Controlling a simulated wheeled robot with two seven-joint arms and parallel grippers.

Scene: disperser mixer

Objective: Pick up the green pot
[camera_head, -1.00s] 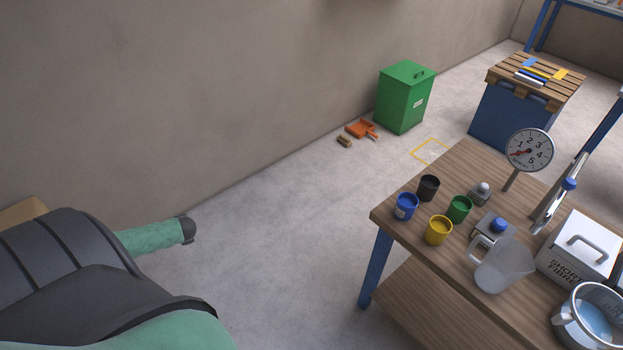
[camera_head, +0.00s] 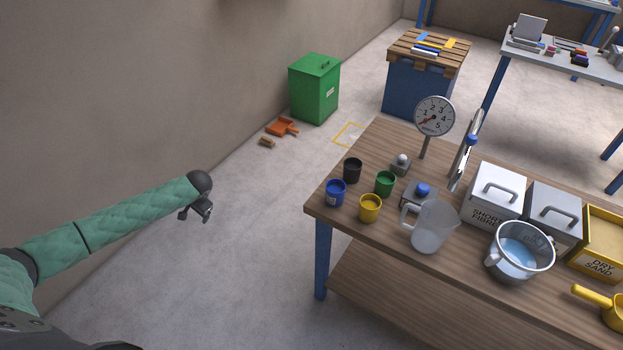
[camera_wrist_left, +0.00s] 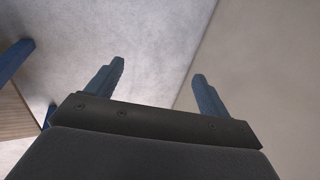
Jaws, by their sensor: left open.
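The green pot (camera_head: 385,183) stands upright on the wooden table (camera_head: 455,268), in a cluster with a black pot (camera_head: 352,170), a blue pot (camera_head: 336,192) and a yellow pot (camera_head: 370,208). My left gripper (camera_head: 197,217) hangs over the floor to the left of the table, well apart from the pots. In the left wrist view its two fingers (camera_wrist_left: 158,80) are spread with nothing between them. The green pot does not show in that view. My right gripper is not in view.
Lidded boxes and a water-filled pot (camera_head: 519,252) stand further right. A green bin (camera_head: 314,90) is by the wall.

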